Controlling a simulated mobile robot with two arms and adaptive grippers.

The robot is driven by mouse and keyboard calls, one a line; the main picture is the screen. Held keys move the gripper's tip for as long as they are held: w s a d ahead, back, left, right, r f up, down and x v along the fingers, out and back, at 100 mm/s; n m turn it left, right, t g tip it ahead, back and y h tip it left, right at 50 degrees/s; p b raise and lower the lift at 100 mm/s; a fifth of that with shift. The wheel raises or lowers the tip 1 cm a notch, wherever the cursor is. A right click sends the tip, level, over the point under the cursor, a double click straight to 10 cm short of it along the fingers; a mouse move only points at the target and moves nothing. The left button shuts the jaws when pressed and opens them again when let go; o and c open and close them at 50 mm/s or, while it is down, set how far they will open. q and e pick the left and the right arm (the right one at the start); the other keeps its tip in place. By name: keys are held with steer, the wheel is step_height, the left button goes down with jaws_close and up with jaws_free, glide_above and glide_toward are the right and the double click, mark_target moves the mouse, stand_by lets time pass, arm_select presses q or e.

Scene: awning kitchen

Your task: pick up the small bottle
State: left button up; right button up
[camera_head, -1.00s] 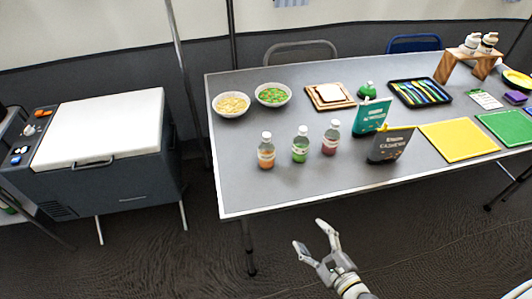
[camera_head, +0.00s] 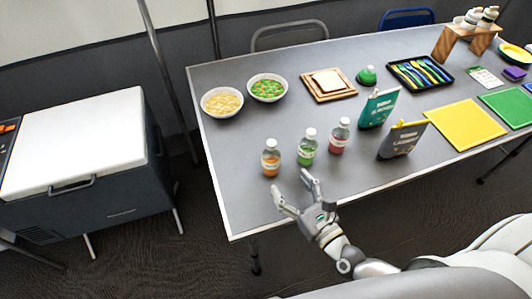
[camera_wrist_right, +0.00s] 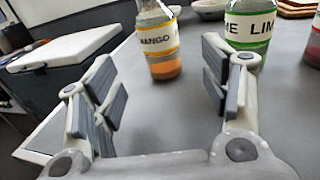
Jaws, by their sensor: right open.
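Three small clear bottles with white caps stand upright in a row on the grey table: an orange mango bottle (camera_head: 271,160), a green lime bottle (camera_head: 307,149) and a reddish bottle (camera_head: 339,137). My right gripper (camera_head: 294,188) is open and empty at the table's front edge, just in front of the mango and lime bottles. In the wrist view the mango bottle (camera_wrist_right: 160,50) shows beyond the gap between the open fingers, apart from them. The lime bottle (camera_wrist_right: 248,40) stands behind the right finger, and the reddish one (camera_wrist_right: 313,55) is cut off. My left gripper is not in view.
Two bowls (camera_head: 222,103) and a bread board (camera_head: 328,87) lie behind the bottles. A squat green bottle (camera_head: 367,76) stands farther back. A teal pouch (camera_head: 378,108) and a dark pouch (camera_head: 401,141) stand to the right. A white-lidded cooler (camera_head: 75,150) is at left.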

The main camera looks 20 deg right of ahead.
mark_target(276, 167)
steer(key=x, duration=0.3)
steer(key=shift+r, duration=0.2)
steer(key=shift+w+f, duration=0.1)
steer(key=shift+w, duration=0.1)
steer(key=p+x, duration=0.1)
steer(key=x, duration=0.4)
steer(key=shift+w+a, duration=0.15)
steer(key=shift+w, duration=0.05)
steer(key=shift+c, duration=1.4)
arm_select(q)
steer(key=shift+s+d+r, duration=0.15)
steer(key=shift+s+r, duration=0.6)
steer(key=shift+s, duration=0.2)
arm_select(e)
steer(key=c, duration=0.7)
